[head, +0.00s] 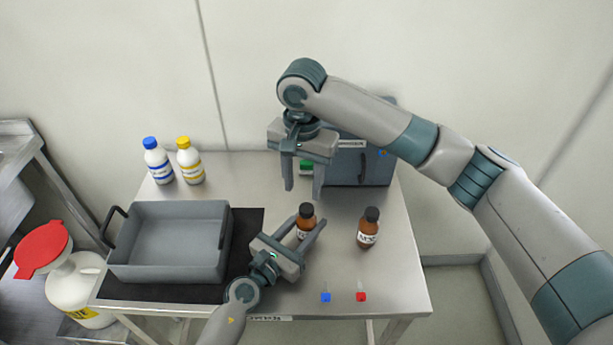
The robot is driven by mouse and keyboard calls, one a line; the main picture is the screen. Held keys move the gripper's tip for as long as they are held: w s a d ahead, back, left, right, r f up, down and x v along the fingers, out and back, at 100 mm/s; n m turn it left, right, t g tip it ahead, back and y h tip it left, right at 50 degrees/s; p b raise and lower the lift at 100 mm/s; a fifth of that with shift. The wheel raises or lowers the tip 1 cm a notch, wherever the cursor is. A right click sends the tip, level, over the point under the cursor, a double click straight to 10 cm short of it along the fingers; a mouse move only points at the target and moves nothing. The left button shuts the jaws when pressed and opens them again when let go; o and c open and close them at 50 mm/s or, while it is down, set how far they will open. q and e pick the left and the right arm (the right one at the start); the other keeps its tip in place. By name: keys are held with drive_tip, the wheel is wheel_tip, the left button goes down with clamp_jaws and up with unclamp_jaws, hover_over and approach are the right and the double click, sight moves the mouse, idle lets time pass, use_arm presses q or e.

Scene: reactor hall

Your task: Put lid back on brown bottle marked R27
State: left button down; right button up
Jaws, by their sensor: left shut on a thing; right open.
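Two small brown bottles with pale labels stand on the metal table. One brown bottle (304,228) is between the fingers of my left gripper (306,222), which is shut on it; its top looks dark and its label is partly hidden. The other brown bottle (368,230) stands upright to the right with a black cap; its label is too small to read surely. I cannot tell which is R27, and I see no separate loose lid. My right gripper (304,192) is open and empty, pointing down behind the held bottle.
A grey tray (168,281) sits on a black mat at left. White bottles with blue (159,165) and yellow (190,165) caps stand behind it. A grey box (358,166) and a green-capped item (307,166) are at the back. Blue (326,297) and red (361,297) pieces lie at the front.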

drive_tip(key=n, duration=0.5)
drive_tip(key=shift+r, duration=0.2)
drive_tip(key=n, duration=0.2)
drive_tip(key=shift+r+n, duration=0.1)
drive_tip(key=shift+n, duration=0.3)
drive_tip(key=n, duration=0.4)
drive_tip(key=shift+r+n, duration=0.15)
drive_tip(key=shift+n, duration=0.15)
drive_tip(key=n, duration=0.6)
drive_tip(key=shift+r, duration=0.15)
drive_tip(key=n, duration=0.4)
drive_tip(key=shift+d+r+n, duration=0.15)
drive_tip(key=shift+n, duration=0.15)
drive_tip(key=n, duration=0.4)
drive_tip(key=shift+d+r, duration=0.1)
drive_tip(key=shift+d, duration=0.05)
drive_tip(key=n, duration=0.4)
drive_tip(key=shift+d+r+n, duration=0.1)
drive_tip(key=shift+n, duration=0.3)
